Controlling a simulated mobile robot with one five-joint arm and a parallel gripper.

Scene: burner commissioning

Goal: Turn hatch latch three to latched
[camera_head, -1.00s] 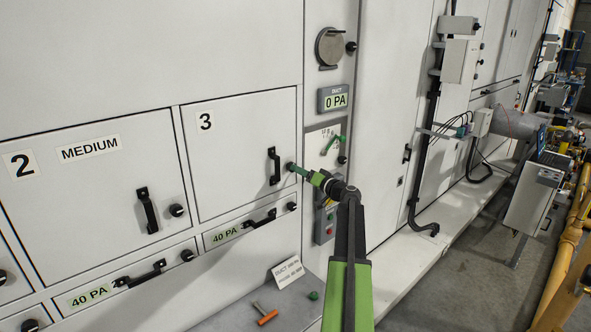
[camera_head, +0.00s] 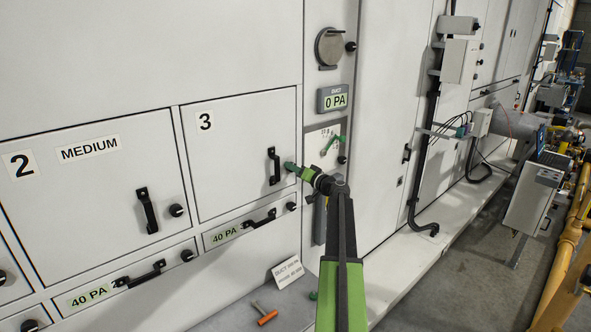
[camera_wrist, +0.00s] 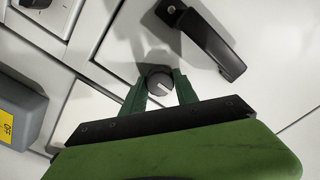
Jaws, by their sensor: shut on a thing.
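Hatch three (camera_head: 235,150) is a closed white panel marked "3", with a black handle (camera_head: 274,165) near its right edge. My gripper (camera_head: 291,167) is at the hatch's right edge, just right of the handle. In the wrist view, its two green fingers (camera_wrist: 160,86) are shut on a dark round latch knob (camera_wrist: 159,79) with a pale line on its face. The line runs at a slant in that view. The handle also shows in the wrist view (camera_wrist: 208,42), above and right of the knob. In the head view the fingers hide the knob.
Hatch two (camera_head: 90,190) is at the left with its own handle and knob. Lower drawers carry "40 PA" labels. A "0 PA" duct display (camera_head: 332,99) is to the right. An orange-handled tool (camera_head: 266,317) lies on the ledge below.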

